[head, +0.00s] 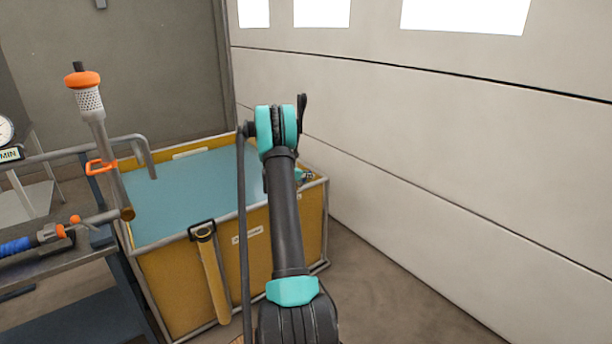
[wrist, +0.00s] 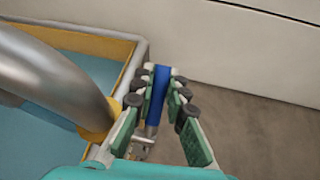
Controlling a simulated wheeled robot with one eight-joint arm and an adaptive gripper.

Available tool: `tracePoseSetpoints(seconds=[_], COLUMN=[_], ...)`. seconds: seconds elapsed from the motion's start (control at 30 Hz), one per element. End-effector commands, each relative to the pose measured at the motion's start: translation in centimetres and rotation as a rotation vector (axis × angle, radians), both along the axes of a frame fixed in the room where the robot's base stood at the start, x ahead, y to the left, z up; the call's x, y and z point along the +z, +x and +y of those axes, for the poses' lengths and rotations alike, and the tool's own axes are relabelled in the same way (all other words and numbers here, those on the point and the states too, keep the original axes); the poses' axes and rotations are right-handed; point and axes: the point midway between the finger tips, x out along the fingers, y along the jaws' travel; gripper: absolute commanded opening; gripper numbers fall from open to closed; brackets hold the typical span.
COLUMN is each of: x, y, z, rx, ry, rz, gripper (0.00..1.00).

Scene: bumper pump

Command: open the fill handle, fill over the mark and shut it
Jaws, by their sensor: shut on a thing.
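In the wrist view my gripper (wrist: 164,78) is shut on a blue handle (wrist: 161,88), which lies between the two green-padded fingers beside the corner of a yellow tank (wrist: 88,42). A metal fitting shows at the handle's lower end. In the head view my gripper (head: 308,176) is mostly hidden behind my arm at the tank's right rim. A round gauge (head: 5,130) with a "MIN" label (head: 9,154) is cut off at the left edge. I cannot read its level. What the blue handle's turn position is, I cannot tell.
The tank holds blue-grey liquid (head: 185,190). A grey pipe (head: 145,160) bends down over it, beside an orange-capped upright (head: 90,105). A bench (head: 40,262) with a blue-gripped tool (head: 15,246) stands left. A pale panelled wall (head: 450,150) closes off the right.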

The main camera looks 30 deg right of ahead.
Motion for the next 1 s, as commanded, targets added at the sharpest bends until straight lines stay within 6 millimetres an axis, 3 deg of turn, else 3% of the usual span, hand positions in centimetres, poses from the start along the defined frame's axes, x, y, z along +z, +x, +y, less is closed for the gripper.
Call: tracePoseSetpoints(seconds=[0.5,1.0], x=[-2.6,-4.2], y=[0.1,0.1], z=[-1.6,-1.7], rx=[-0.003,-0.001], ry=[0.471,0.712], rz=[0.040,0.061], gripper=[0.00,0.00])
